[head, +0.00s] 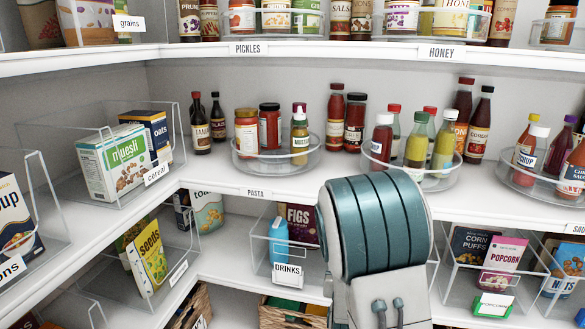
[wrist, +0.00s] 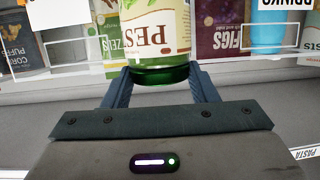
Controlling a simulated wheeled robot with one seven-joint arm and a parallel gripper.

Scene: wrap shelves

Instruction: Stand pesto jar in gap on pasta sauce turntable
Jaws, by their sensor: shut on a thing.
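In the head view my arm hides both gripper and jar. The pasta turntable (head: 277,167), a clear round tray, stands on the middle shelf behind the "PASTA" label. It carries an orange-red jar (head: 246,131), a dark-lidded red jar (head: 270,128) and a yellow bottle (head: 299,137), with another item partly hidden behind. Bare tray shows towards its front.
Tall red sauce bottles (head: 335,115) stand just right of the turntable, followed by another turntable (head: 410,177) with bottles. Two dark bottles (head: 218,118) stand to its left. The upper shelf edge (head: 300,52) runs above. Below are a drinks bin (head: 288,273) and a figs packet (wrist: 221,28).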

